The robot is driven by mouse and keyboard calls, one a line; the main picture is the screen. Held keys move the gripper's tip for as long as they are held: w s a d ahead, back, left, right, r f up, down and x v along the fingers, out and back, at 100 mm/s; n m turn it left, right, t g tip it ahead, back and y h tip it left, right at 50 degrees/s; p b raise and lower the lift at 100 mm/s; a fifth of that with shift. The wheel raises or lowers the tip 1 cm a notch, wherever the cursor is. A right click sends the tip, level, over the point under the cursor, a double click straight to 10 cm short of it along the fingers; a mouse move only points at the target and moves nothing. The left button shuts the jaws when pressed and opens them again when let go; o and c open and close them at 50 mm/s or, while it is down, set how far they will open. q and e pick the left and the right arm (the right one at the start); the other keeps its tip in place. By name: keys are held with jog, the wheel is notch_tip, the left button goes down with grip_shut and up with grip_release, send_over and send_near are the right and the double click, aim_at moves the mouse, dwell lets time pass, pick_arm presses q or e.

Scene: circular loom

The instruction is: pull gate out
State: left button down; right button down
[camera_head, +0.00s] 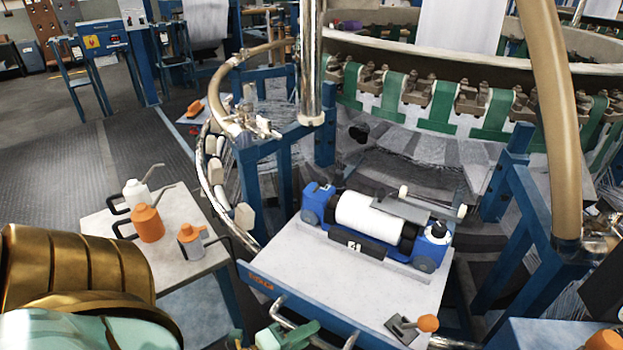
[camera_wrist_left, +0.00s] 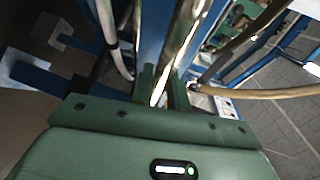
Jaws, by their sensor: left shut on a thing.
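The gate seems to be the blue-framed shelf with a pale top (camera_head: 300,262) at the loom's ring opening. A chrome tubular handle (camera_head: 279,309) runs along its front edge. My left gripper (camera_head: 288,334) is at the bottom edge of the head view, at the handle. In the left wrist view, its green fingers (camera_wrist_left: 160,88) are shut on a shiny chrome bar (camera_wrist_left: 178,52), which runs up between them. The exact contact is partly hidden by the gripper body. My right gripper is not in view.
A blue shuttle with a white roll (camera_head: 368,222) sits on the shelf. An orange-handled tool (camera_head: 428,323) lies at its front right. A side table (camera_head: 200,262) with oil cans (camera_head: 147,222) stands left. Blue posts (camera_head: 512,172) flank the opening. Open floor lies far left.

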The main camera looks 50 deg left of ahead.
pick_arm(q)
jog(key=shift+s+d+f, duration=0.1)
jog(key=shift+s+f, duration=0.05)
jog(key=shift+s, duration=0.05)
jog(key=c, duration=1.5)
grip_release()
jog(key=shift+c, duration=0.2)
jog(key=shift+o, duration=0.9)
jog(key=shift+s, duration=0.15)
